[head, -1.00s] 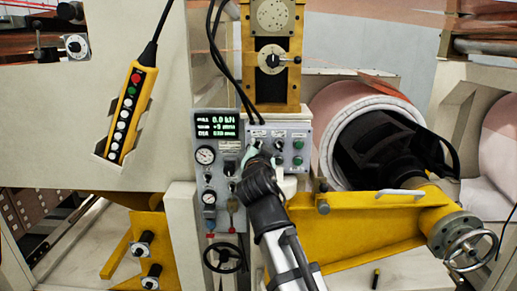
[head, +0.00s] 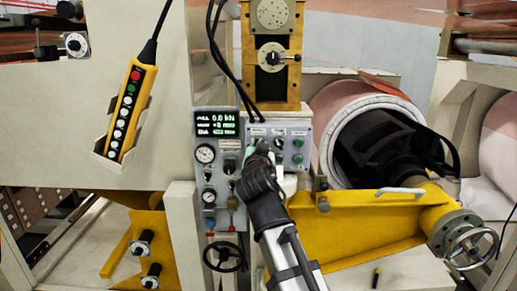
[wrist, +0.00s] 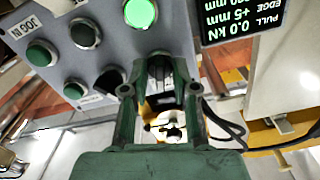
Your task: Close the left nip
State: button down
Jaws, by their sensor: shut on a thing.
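The grey control panel (head: 282,128) has several switches and green buttons. Its small labels are too blurred to tell which one names the left nip. My gripper (head: 256,148) is at the left part of this panel and hides what lies behind it. In the wrist view, which shows the panel upside down, the two green fingers of my gripper (wrist: 158,92) are closed on either side of a dark selector knob (wrist: 160,68). A lit green button (wrist: 140,12) and another black knob (wrist: 107,82) are beside it.
A display (head: 216,123) reads 0.0 kN, above gauges (head: 205,155) and a black handwheel (head: 225,257). Black cables (head: 222,50) hang above the panel. A yellow pendant (head: 127,110) is at left. A yellow arm with a handwheel (head: 467,242) and a roll (head: 345,110) stand at right.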

jog(key=shift+n+p, duration=0.7)
jog(key=shift+n, duration=3.8)
jog(key=c, duration=1.3)
grip_release()
jog(key=shift+o, duration=0.2)
jog(key=shift+s, duration=0.1)
jog(key=s, duration=0.7)
jog(key=shift+d, duration=0.15)
